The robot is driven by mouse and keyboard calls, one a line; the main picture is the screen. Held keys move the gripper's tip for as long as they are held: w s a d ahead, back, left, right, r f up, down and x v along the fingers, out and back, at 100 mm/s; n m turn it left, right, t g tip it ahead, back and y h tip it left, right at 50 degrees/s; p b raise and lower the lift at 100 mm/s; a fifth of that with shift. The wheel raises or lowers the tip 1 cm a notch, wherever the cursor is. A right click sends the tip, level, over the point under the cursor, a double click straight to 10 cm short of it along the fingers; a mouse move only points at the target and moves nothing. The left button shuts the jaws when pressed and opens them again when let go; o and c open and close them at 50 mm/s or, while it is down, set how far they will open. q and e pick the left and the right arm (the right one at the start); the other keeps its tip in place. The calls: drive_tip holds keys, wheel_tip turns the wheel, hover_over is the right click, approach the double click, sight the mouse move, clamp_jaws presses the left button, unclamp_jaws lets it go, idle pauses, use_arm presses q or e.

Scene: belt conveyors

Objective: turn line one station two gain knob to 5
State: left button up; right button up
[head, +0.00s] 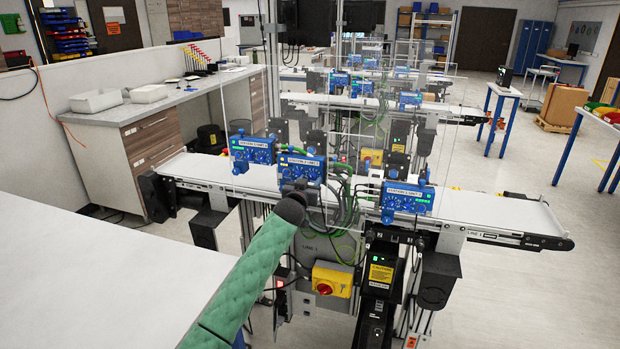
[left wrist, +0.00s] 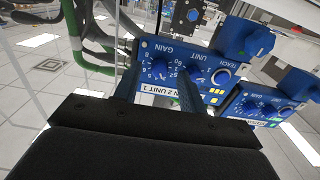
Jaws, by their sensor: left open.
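The line one station two box (head: 301,165) is the middle blue box on the nearest conveyor. My left gripper (head: 299,184) is at the front of this box. In the wrist view its open dark fingers (left wrist: 157,88) stand on either side of the gain knob; contact cannot be told. My right gripper is not in view.
Similar blue boxes stand left (head: 252,150) and right (head: 407,197) on the same line. Clear panels stand behind the boxes. Green hoses (head: 346,212) hang close to the right of my gripper. A yellow box with a red switch (head: 332,280) is below. A white tabletop (head: 90,270) lies left.

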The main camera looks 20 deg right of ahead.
use_arm(q)
drive_tip(key=shift+w+d, duration=0.35)
drive_tip(key=shift+w, duration=0.15)
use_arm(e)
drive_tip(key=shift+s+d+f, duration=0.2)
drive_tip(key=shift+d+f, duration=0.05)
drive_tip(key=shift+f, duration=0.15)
use_arm(q)
drive_tip(key=c, duration=0.8)
clamp_jaws()
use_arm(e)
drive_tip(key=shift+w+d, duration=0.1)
